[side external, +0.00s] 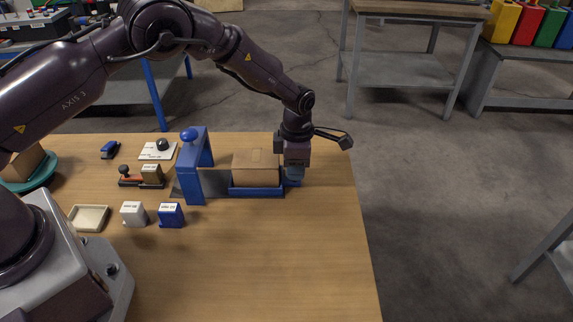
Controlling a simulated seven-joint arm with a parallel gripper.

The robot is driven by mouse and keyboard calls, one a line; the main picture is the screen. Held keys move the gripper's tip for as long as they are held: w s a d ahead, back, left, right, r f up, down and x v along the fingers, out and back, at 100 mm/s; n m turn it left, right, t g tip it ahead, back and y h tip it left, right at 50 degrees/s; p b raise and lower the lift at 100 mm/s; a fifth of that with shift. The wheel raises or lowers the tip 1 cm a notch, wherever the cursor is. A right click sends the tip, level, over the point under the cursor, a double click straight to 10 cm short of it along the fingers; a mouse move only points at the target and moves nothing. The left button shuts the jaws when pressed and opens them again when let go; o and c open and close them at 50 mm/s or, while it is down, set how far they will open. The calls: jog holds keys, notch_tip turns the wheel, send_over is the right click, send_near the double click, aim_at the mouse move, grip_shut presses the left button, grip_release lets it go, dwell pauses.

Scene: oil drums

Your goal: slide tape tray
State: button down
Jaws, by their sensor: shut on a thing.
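The blue tray (257,191) lies on the wooden table with a brown cardboard box (255,166) on it. It sits on a grey track (214,183), just right of a blue arch (193,166) with a round blue knob on top. My gripper (293,174) points down at the tray's right end, beside the box. It is shut on a blue upright part there, which looks like the tray's handle. The fingertips and most of that part are hard to make out at this size.
Left of the arch are a blue stapler (110,149), a white card (157,150) with a dark knob, a stamp set (141,176), a cream dish (89,218) and two small boxes (133,214) (171,215). The table front is clear; its right edge is near my gripper.

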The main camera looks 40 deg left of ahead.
jog(key=shift+w+d+r, duration=0.1)
jog(key=shift+w+d, duration=0.05)
jog(key=shift+w, duration=0.1)
jog(key=c, duration=0.9)
grip_release()
jog(key=shift+s, duration=0.1)
notch_tip(320, 180, up, 13)
